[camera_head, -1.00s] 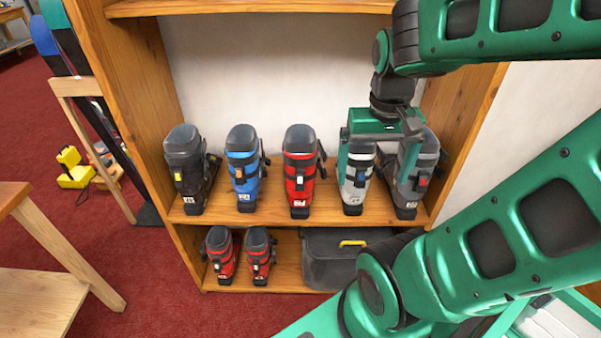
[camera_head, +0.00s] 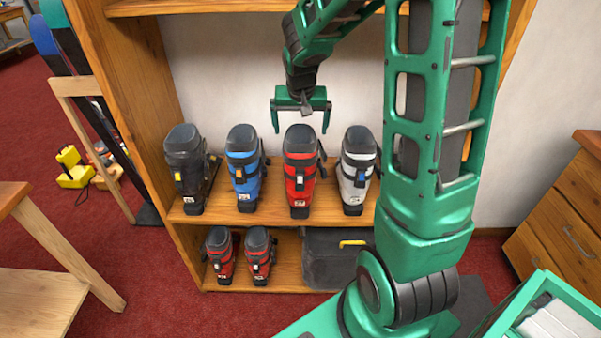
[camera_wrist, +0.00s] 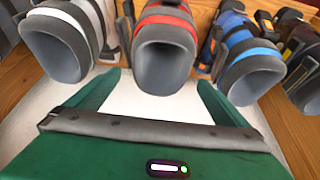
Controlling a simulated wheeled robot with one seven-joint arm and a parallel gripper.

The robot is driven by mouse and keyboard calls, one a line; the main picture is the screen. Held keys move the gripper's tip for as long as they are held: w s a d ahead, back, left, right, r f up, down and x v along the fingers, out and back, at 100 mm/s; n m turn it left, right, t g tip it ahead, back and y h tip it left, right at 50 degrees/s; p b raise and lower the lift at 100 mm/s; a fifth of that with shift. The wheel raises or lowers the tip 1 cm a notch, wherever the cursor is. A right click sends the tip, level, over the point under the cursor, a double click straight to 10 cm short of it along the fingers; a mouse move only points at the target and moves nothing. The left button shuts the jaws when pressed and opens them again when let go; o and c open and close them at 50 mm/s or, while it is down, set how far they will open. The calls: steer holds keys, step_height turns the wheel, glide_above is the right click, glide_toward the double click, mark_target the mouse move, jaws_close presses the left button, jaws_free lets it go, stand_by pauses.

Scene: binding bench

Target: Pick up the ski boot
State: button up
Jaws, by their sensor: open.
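My gripper (camera_head: 300,122) is open and empty, above and around the top of the red ski boot (camera_head: 299,172) on the upper shelf. In the wrist view the red boot (camera_wrist: 165,45) stands beyond the gap between my fingers (camera_wrist: 158,85). A black boot (camera_head: 187,170) and a blue boot (camera_head: 243,168) stand left of it, and a white-grey boot (camera_head: 356,172) stands right. The wrist view also shows the white boot (camera_wrist: 65,40) and the blue boot (camera_wrist: 245,60). Two smaller red boots (camera_head: 221,252) (camera_head: 259,254) stand on the lower shelf. My arm hides the upper shelf's right end.
A wooden shelf unit (camera_head: 128,100) holds the boots, with side walls and a board above. A dark grey case (camera_head: 325,262) with a yellow handle sits on the lower shelf. A wooden table (camera_head: 35,290) stands at left, a drawer cabinet (camera_head: 565,215) at right.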

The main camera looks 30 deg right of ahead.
mark_target(300, 142)
steer(key=shift+x, duration=3.6)
steer(key=shift+w+d, duration=0.1)
steer(key=shift+w, duration=0.05)
steer(key=shift+c, duration=0.3)
steer(key=shift+r, duration=0.15)
steer(key=c, duration=2)
